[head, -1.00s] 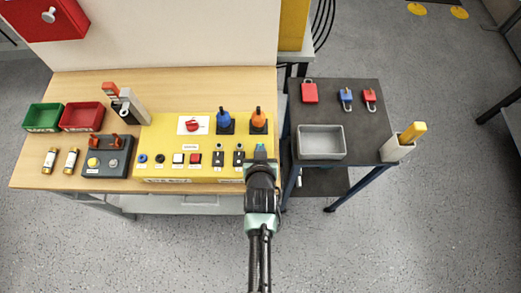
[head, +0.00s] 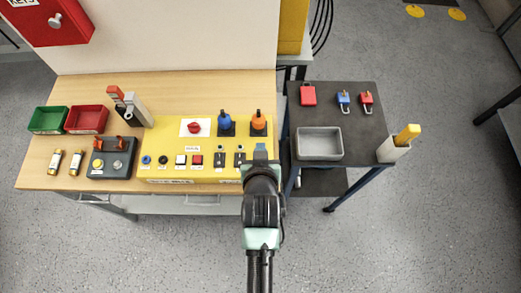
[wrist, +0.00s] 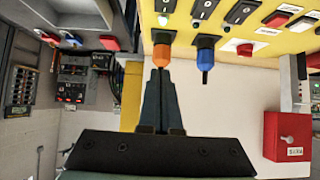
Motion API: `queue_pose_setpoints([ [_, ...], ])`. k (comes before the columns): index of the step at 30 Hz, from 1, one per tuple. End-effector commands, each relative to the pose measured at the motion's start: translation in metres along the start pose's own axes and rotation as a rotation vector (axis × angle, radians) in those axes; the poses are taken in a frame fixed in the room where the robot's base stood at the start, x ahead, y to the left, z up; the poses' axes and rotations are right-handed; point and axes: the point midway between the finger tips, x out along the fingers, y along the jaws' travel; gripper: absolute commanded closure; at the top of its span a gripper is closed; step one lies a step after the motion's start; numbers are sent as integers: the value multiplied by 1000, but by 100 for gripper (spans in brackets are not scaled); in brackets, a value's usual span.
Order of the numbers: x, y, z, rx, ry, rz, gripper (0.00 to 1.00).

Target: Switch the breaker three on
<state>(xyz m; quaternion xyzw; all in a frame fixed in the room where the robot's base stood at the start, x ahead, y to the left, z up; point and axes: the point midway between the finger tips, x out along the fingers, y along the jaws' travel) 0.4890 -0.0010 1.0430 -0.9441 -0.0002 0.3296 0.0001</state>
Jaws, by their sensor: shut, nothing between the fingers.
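The yellow panel (head: 160,130) lies on the wooden bench and carries a row of black breaker switches. Two show in the head view, a left one (head: 219,160) and a right one (head: 239,159). My gripper (head: 260,148) hides the place to their right. In the wrist view, three black switches show at the top edge: one above the orange knob (wrist: 165,6), a middle one (wrist: 203,10) and another (wrist: 241,12). Their numbers are not readable. My gripper, also in the wrist view (wrist: 160,72), is shut and empty, its tips near the orange knob (wrist: 161,53).
A blue knob (head: 225,124) stands beside the orange one at the panel's back. A red rotary switch (head: 194,127) and push buttons are to the left. A dark side table (head: 360,140) with a grey tray (head: 319,155) and padlocks stands right. Open floor lies in front.

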Motion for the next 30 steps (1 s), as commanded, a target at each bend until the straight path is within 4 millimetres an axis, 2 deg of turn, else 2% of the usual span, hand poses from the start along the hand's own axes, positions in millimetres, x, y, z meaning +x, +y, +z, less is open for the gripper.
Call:
queue_pose_setpoints([
  [3,-14,0,-2,0,-1,0,100],
  [9,-26,0,-6,0,-1,0,100],
  [30,-28,0,-7,0,-1,0,100],
])
